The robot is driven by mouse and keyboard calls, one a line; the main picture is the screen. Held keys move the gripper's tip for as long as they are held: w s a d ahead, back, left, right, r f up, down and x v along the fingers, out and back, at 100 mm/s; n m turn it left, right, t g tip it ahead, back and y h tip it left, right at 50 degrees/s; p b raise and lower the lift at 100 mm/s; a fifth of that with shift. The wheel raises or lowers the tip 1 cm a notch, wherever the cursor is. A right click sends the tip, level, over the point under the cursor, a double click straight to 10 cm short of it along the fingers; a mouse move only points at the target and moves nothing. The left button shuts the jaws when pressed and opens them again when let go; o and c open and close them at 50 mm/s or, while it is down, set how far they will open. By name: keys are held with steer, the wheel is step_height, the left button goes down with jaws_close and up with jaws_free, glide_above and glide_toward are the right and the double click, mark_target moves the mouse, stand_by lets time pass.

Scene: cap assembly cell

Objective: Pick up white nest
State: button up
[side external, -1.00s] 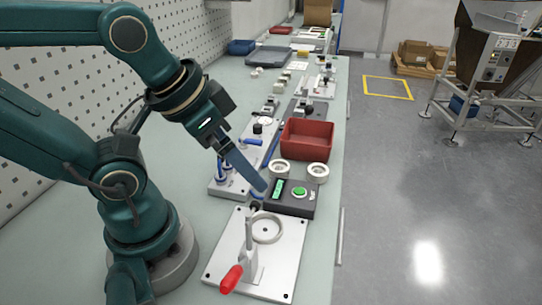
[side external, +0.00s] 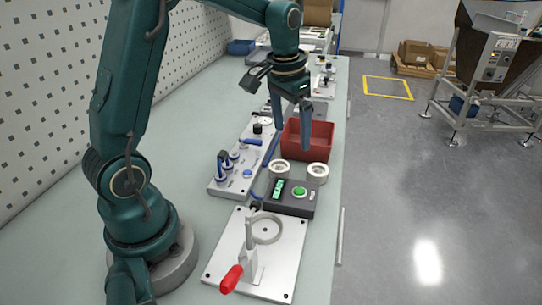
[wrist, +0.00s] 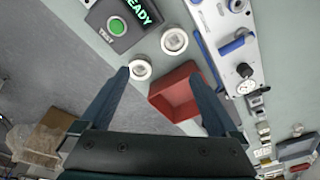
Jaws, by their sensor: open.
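Two white ring-shaped nests stand side by side between the red bin and the dark test box. In the side view the left nest (side external: 279,169) is closer to the blue-handled fixture and the right nest (side external: 317,171) closer to the table edge. In the wrist view they show as one nest (wrist: 174,41) at upper centre and one nest (wrist: 140,69) beside the left fingertip. I cannot tell which one the task means. My gripper (side external: 292,140) is open and empty, pointing down above the bin area; its spread fingers also show in the wrist view (wrist: 158,75).
The red bin (side external: 308,139) stands just behind the nests. The test box (side external: 290,199) with a green button and lit display is in front. A fixture plate with a red-handled clamp (side external: 231,279) lies nearest the camera. The blue-handled fixture (side external: 224,170) is left.

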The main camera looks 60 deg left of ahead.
steer(key=n+g, duration=0.1)
steer(key=g, duration=0.1)
glide_above(280, 168)
steer(key=shift+h, duration=0.3)
step_height(280, 168, down, 6)
steer(key=shift+w, duration=0.1)
steer(key=shift+f, duration=2.45)
steer(key=c, duration=1.4)
